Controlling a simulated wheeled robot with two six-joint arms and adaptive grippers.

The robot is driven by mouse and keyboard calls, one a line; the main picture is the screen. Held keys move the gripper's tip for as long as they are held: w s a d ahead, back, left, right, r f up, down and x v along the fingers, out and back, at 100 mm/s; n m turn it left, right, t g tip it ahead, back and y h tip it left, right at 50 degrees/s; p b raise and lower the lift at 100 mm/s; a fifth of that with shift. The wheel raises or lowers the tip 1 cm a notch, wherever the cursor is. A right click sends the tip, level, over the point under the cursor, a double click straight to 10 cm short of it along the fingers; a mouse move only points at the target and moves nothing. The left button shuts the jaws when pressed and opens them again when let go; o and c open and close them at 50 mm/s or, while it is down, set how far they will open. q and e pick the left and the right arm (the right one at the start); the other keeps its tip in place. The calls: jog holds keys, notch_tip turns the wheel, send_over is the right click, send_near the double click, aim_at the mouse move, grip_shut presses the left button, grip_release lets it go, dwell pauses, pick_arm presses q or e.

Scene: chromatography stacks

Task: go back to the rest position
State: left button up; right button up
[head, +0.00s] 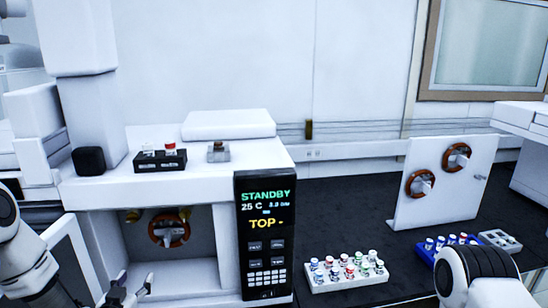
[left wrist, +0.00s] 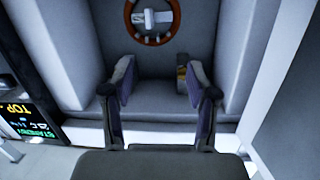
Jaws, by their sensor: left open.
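My left gripper (head: 132,289) is low at the left of the head view, in front of the open compartment of the white instrument. In the left wrist view its two fingers (left wrist: 158,82) are spread apart with nothing between them. An orange-brown ring with a pale centre piece (head: 169,229) is on the compartment's back wall; it also shows beyond the fingers in the left wrist view (left wrist: 152,40). A rounded white and black part of my right arm shows at the bottom right of the head view; its gripper is out of view.
The instrument's panel (head: 265,235) reads STANDBY and TOP. A black vial rack (head: 160,161) stands on its top. A white vial rack (head: 345,283), a blue rack (head: 424,252) and a white stand with two orange rings (head: 445,200) are on the dark bench. Compartment walls flank the left gripper.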

pick_arm(q)
jog(key=s+d+f+m+g+h, duration=0.1)
jog(key=s+d+f+g+h, duration=0.1)
jog(key=s+d+f+g, duration=0.5)
jog(key=s+d+f+m+h, duration=0.15)
jog(key=s+d+f, duration=0.35)
jog(key=f, duration=0.6)
jog(key=s+f+n+g, duration=0.1)
jog(key=s+f+g, duration=0.2)
jog(key=s, duration=0.8)
jog(key=s+d+f+n+g, duration=0.1)
jog(key=s+f+g, duration=0.2)
jog(key=s+g, duration=0.3)
jog(key=s, duration=0.4)
jog(key=shift+s+d+f+y, duration=0.15)
jog(key=shift+s+f+y, duration=0.05)
jog(key=shift+s+y, duration=0.15)
